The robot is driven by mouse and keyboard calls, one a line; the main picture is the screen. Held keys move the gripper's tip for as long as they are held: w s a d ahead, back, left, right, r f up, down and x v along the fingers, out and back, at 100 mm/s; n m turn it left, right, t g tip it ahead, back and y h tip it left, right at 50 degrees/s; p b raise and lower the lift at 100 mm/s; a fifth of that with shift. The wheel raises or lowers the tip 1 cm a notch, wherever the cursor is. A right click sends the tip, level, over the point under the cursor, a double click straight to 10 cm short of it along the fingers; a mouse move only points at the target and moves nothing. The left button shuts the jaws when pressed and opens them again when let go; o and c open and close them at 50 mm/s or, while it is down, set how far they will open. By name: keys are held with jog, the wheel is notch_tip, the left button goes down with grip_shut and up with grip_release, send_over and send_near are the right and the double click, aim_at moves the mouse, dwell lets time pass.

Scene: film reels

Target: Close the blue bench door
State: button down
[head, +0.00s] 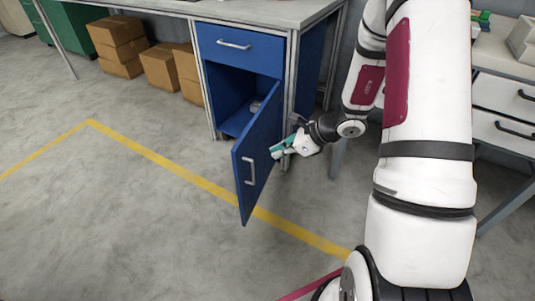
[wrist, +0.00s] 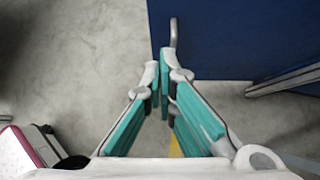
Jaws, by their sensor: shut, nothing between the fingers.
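The blue bench door (head: 262,143) stands open on the front of the blue bench cabinet, hinged at the cabinet's right side and swung out toward me. Its grey handle (head: 249,169) is on the face I see. My gripper (head: 274,150), with teal finger pads, is shut and empty on the right side of the door, at its outer face. In the wrist view, the fingertips (wrist: 160,62) are beside the blue door panel (wrist: 235,38), with the handle (wrist: 173,32) just beyond them. I cannot tell whether they touch the door.
A shut blue drawer (head: 235,45) is above the open compartment, which holds a small grey object (head: 256,105). Cardboard boxes (head: 160,68) sit under the bench at left. White drawers (head: 500,115) stand at right. The floor in front is clear, with yellow tape (head: 180,169).

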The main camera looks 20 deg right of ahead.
jog(key=b, duration=0.3)
send_near(240, 162)
notch_tip(240, 162, down, 4)
jog(key=shift+w+a+r+b, duration=0.15)
jog(key=shift+w+a+b, duration=0.05)
jog(key=shift+w+a, duration=0.4)
jog(key=shift+w+a+r+b, duration=0.15)
jog(key=shift+w+a, duration=0.25)
jog(key=shift+a, duration=0.25)
jog(key=shift+w+a, duration=0.1)
